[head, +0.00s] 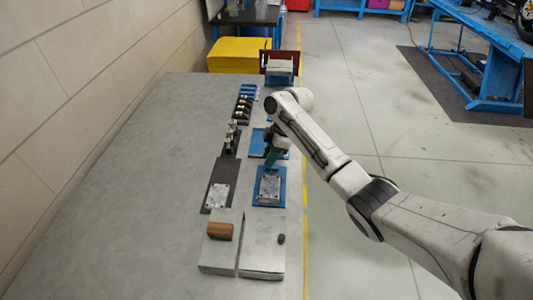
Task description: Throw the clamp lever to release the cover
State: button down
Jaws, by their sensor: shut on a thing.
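My gripper (272,158) is at the far end of the blue base plate (282,199), pointing down. It is small in the view, and its jaws are shut on what seems to be the clamp lever. A small teal part shows at the jaws; I cannot tell whether it is the lever's handle or a fingertip. The lever's full shape and angle are hidden by the gripper and wrist. A grey metal plate with small bolts, likely the cover (269,187), lies flat on the blue base plate, just nearer than the gripper.
Left of the base is a dark mat with another metal plate (218,194). Two grey blocks stand nearer, one with a brown cylinder (220,230), one with a dark knob (281,239). Several small fixtures (243,108) line up farther back. The grey bench (130,190) is clear at left.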

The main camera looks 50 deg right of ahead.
jog(key=t+y+b, duration=0.1)
jog(key=s+d+t+y, duration=0.1)
jog(key=t+y+b, duration=0.1)
jog(key=shift+s+d+f+t+b, duration=0.15)
jog(key=shift+s+f+t+b, duration=0.1)
jog(key=shift+s+t+b, duration=0.05)
jog(key=t+y+b, duration=0.1)
jog(key=b, duration=0.1)
jog(key=s+t+y+b, duration=0.1)
jog(key=b, duration=0.1)
jog(key=shift+d+f, duration=0.1)
jog(key=shift+d, duration=0.3)
jog(key=shift+t, duration=0.3)
jog(key=c, duration=0.9)
grip_release()
jog(key=shift+s+d, duration=0.1)
jog(key=b+v, duration=0.1)
jog(key=v, duration=0.9)
jog(key=shift+s+d+r+b, duration=0.2)
jog(key=shift+s+d+b, duration=0.05)
jog(key=shift+d+b, duration=0.05)
